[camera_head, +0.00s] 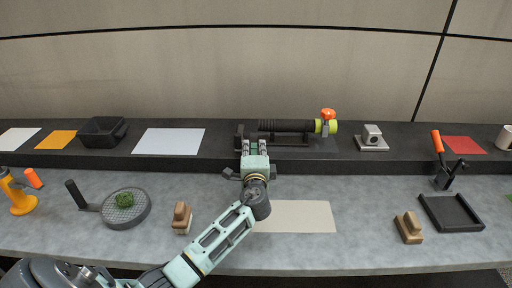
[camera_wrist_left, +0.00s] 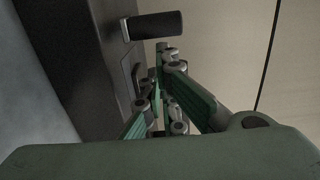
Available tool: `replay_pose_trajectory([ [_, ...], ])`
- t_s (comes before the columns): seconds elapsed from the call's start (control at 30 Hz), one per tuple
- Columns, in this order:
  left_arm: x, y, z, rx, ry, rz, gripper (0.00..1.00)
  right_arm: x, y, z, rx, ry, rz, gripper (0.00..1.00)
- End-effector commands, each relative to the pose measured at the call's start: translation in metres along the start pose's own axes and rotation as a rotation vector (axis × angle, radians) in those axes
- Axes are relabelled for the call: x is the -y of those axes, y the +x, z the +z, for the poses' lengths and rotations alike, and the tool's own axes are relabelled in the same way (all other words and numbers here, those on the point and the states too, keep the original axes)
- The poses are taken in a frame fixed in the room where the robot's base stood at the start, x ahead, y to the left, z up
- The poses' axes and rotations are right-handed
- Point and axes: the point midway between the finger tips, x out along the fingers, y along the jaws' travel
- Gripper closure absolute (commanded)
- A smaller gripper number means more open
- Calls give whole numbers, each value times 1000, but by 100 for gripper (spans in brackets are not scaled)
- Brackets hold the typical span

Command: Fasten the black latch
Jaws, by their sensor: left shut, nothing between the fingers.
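A black ribbed cylinder (camera_head: 283,126) with a lime ring and an orange knob lies on a black stand on the raised back shelf. A small black block (camera_head: 240,136) at its left end may be the black latch; I cannot tell for sure. My left gripper (camera_head: 254,145) is in front of this left end, shut and empty, and hides part of it. In the left wrist view, a black cylindrical piece (camera_wrist_left: 157,25) sticks out from a dark surface, just beyond the shut fingertips (camera_wrist_left: 164,53). I cannot tell whether they touch anything. My right gripper is not in view.
The raised black shelf (camera_head: 225,165) also bears a black bin (camera_head: 101,131), coloured sheets and a grey metal block (camera_head: 372,138). The grey counter bears a round mesh dish (camera_head: 127,213), wooden blocks (camera_head: 182,218) and a black tray (camera_head: 452,214). A beige sheet (camera_head: 305,217) lies below my arm.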

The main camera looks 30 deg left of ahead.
Motion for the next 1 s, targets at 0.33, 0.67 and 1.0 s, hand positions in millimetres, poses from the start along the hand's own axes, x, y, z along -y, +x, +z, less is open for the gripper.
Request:
replay_pose_trajectory([
  [0.33,0,-1,6,-39,2,0,100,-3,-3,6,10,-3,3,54],
  [0.67,0,-3,11,-88,2,0,100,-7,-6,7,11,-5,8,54],
  [1.0,0,-6,22,-180,5,0,100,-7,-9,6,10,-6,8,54],
])
